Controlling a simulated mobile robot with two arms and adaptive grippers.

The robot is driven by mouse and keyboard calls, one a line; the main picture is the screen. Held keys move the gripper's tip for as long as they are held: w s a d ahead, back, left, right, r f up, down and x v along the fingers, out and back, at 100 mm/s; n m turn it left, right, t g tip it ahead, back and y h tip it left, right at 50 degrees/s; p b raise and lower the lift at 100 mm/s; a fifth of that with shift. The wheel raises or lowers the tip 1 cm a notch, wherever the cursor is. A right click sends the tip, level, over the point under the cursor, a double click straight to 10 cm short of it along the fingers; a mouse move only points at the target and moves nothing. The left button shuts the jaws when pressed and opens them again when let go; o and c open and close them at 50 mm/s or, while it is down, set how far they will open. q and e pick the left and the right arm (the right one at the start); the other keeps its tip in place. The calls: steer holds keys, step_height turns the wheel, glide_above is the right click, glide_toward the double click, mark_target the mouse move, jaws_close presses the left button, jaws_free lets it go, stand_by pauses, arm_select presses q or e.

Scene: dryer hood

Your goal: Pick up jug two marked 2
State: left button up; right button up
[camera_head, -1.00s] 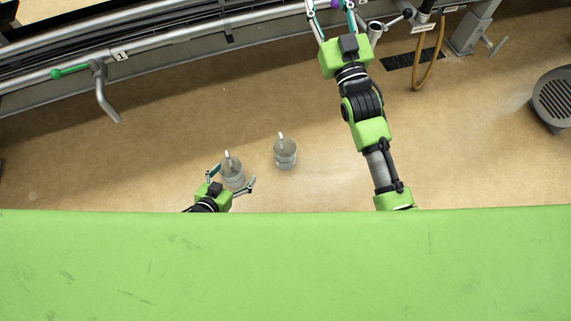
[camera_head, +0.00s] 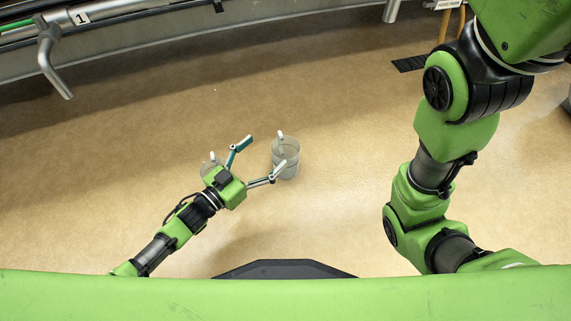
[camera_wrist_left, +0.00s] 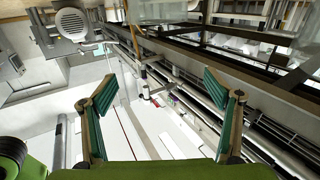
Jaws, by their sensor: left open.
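Two clear jugs with pale handles stand on the tan floor in the head view. The right jug (camera_head: 286,160) is upright, and the left jug (camera_head: 208,168) is partly hidden behind my left gripper. No number is readable on either jug, so I cannot tell which is marked 2. My left gripper (camera_head: 262,160) is open, its fingers pointing right toward the right jug. One fingertip is at or in front of that jug's left side; contact is unclear. In the left wrist view, the open fingers (camera_wrist_left: 163,96) have nothing between them. My right gripper is out of view.
A metal rail with a label 1 (camera_head: 81,18) and a bent handle (camera_head: 52,62) runs along the top left. A dark floor grate (camera_head: 409,64) lies at the upper right. The floor between the jugs and the rail is clear.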

mark_target(276, 159)
arm_select(q)
step_height(276, 159, down, 8)
steer(key=b, duration=0.6)
steer(key=shift+b+x, duration=0.7)
steer(key=shift+x, duration=0.3)
steer(key=shift+w+d, duration=0.2)
steer(key=shift+d, duration=0.05)
steer(key=b+x, duration=0.3)
steer(key=x, duration=0.1)
steer(key=shift+f, duration=0.1)
steer(key=shift+w+d, duration=0.25)
steer(key=shift+w, duration=0.1)
steer(key=shift+r, duration=0.2)
steer(key=c, duration=1.3)
